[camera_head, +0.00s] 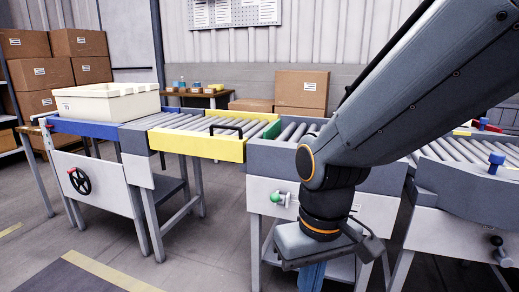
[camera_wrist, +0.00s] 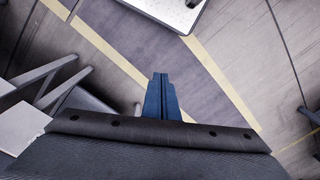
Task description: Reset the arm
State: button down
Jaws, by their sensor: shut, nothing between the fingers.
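My gripper (camera_wrist: 162,78) shows in the wrist view as two dark blue fingers pressed together, pointing down over the grey floor with nothing between them. In the head view my arm reaches in from the upper right and bends down in front of the roller conveyor (camera_head: 258,152). The gripper's blue fingers (camera_head: 311,275) show there only in part at the bottom edge, below the wrist. My arm hides part of the conveyor behind it.
A cream crate (camera_head: 105,106) sits on the blue-edged conveyor section at left. A yellow section (camera_head: 205,146) with a black handle is beside it. A handwheel (camera_head: 79,181), green knob (camera_head: 279,198) and blue knobs (camera_head: 496,160) stick out. Cardboard boxes (camera_head: 302,90) stand behind. Floor shows at lower left.

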jog(key=s+d+r+m+p, duration=0.1)
jog(key=d+r+m+p, duration=0.2)
jog(key=d+r+p, duration=0.8)
notch_tip(320, 180, up, 2)
jog(key=p, duration=0.7)
jog(key=shift+m+h, duration=0.3)
jog(key=shift+d, duration=0.1)
